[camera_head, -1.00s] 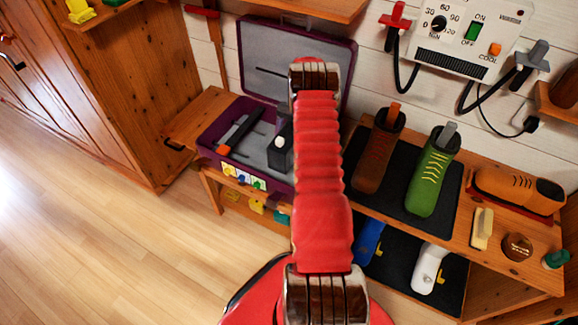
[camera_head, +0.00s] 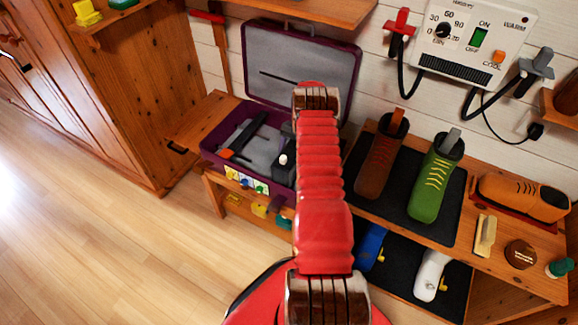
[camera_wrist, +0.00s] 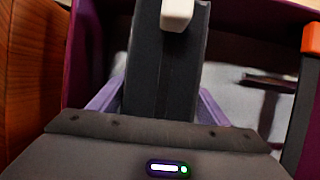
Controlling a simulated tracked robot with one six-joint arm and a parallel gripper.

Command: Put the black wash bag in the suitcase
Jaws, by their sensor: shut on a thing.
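The open suitcase (camera_head: 212,150) is purple with a grey lining, and its lid (camera_head: 300,65) stands up behind it. The black wash bag (camera_head: 287,146) with a white knob shows at the suitcase's right end, partly hidden by my red arm. In the wrist view, my gripper (camera_wrist: 160,100) is shut on the upright black bag (camera_wrist: 150,50), with a finger on either side. The bag is inside or just above the suitcase's right part; I cannot tell whether it touches the floor. The purple wall (camera_wrist: 85,50) is close to its left in the wrist view.
A dark item with an orange end (camera_head: 228,153) lies in the suitcase's left part. Brown (camera_head: 380,155) and green (camera_head: 434,180) shoes stand on a black mat right of the suitcase. A control box (camera_head: 475,45) with hanging cables is on the wall.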

